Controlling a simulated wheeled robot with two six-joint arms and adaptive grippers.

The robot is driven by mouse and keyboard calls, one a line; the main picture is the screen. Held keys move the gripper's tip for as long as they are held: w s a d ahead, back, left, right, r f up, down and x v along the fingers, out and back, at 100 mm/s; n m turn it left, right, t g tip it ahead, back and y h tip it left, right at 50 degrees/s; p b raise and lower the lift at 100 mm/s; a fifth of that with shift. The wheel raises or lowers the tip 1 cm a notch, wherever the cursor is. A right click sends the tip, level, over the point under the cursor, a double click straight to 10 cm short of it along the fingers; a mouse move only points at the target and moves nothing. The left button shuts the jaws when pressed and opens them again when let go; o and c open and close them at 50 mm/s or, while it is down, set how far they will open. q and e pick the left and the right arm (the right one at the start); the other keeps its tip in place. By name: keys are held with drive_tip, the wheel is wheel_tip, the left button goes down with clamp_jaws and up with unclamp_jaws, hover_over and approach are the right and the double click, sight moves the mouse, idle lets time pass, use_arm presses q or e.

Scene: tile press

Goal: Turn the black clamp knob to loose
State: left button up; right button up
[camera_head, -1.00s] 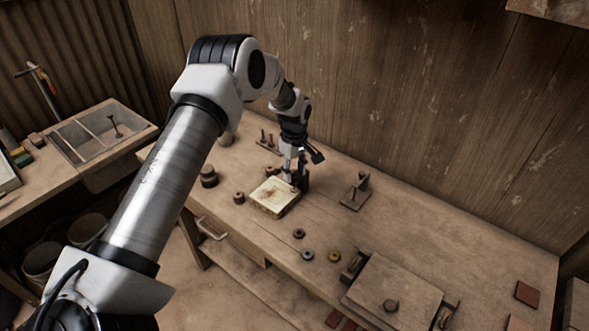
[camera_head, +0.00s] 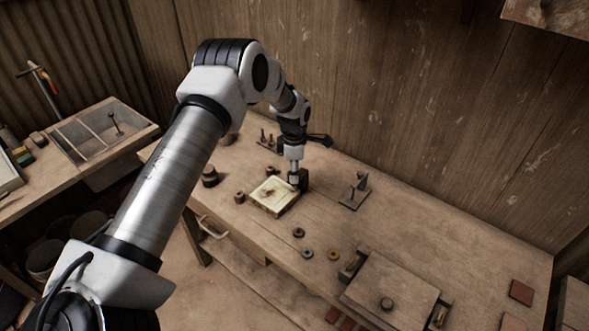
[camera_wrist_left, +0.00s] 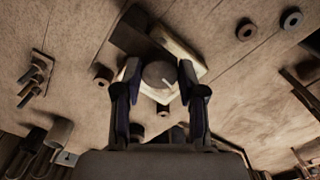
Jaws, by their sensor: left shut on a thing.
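The black clamp knob (camera_wrist_left: 159,74) shows in the left wrist view as a dark round cap with a short pale mark near its right edge. My left gripper (camera_wrist_left: 158,88) has its two fingers on either side of the knob and is shut on it. In the head view my left gripper (camera_head: 294,178) points down at the back right corner of a pale square plate (camera_head: 271,196), and hides the knob there. A dark upright block (camera_head: 304,178) stands just beside the fingertips. My right gripper is not in view.
Small rings (camera_head: 307,253) lie nearer the front. A dark cylinder (camera_head: 209,176) is left of the plate. The bench's right side is mostly clear.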

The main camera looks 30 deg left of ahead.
use_arm(q)
drive_tip(key=shift+s+f+n, duration=0.3)
drive_tip(key=shift+n, duration=0.5)
drive_tip(key=o, duration=1.2)
drive_tip(key=shift+c, duration=0.2)
drive_tip(key=shift+w+a, duration=0.1)
drive_tip(key=shift+w, duration=0.05)
drive_tip(key=shift+r, duration=0.1)
drive_tip(key=shift+r, duration=0.15)
wheel_tip(320, 180, up, 12)
drive_tip(key=shift+f, duration=0.2)
